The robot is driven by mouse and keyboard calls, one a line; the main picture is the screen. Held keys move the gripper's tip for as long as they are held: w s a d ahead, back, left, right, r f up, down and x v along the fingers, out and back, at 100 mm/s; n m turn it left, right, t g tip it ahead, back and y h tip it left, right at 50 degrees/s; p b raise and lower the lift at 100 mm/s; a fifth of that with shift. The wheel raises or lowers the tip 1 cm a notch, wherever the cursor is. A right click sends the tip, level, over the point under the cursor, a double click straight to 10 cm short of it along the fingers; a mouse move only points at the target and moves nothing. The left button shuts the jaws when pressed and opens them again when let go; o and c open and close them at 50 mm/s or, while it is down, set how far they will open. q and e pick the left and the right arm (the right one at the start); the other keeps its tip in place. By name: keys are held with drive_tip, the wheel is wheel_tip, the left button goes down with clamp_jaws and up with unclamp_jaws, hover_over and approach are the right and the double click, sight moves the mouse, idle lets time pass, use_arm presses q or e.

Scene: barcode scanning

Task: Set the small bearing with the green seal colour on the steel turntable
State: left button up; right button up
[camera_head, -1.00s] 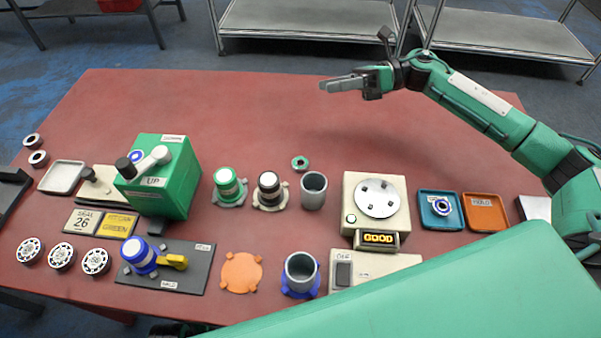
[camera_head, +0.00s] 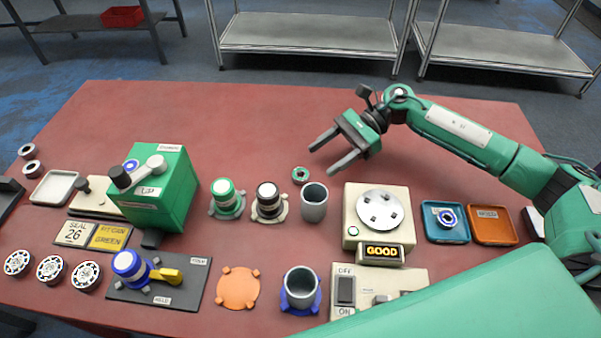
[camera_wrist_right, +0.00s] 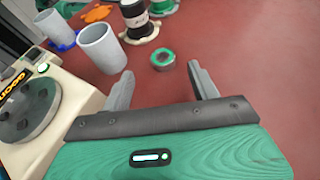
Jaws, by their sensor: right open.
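The small bearing with the green seal (camera_head: 300,175) lies on the red table, just behind a grey cup. It also shows in the right wrist view (camera_wrist_right: 162,59), beyond the fingers and between their lines. My right gripper (camera_head: 328,158) is open and empty, to the right of the bearing and apart from it; its fingers (camera_wrist_right: 160,85) show in the wrist view. The steel turntable (camera_head: 380,209) sits on a cream machine with a display reading GOOD; it carries small grey studs and no bearing. It shows partly at the left of the wrist view (camera_wrist_right: 28,108). My left gripper is not seen.
A grey cup (camera_head: 314,203) stands close in front of the bearing. Green (camera_head: 226,198) and black-and-white (camera_head: 268,201) capped fixtures stand to the left. A blue tray (camera_head: 445,234) holding a bearing and an orange tray (camera_head: 492,238) lie to the right. The table behind the bearing is clear.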

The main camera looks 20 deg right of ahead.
sight(301, 173)
drive_tip(key=shift+p+x, duration=0.55)
drive_tip(key=shift+x, duration=2.15)
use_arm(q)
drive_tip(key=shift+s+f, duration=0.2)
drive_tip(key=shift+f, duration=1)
use_arm(e)
drive_tip(key=shift+w, duration=0.2)
drive_tip(key=c, duration=1.2)
drive_tip(key=shift+o, duration=0.2)
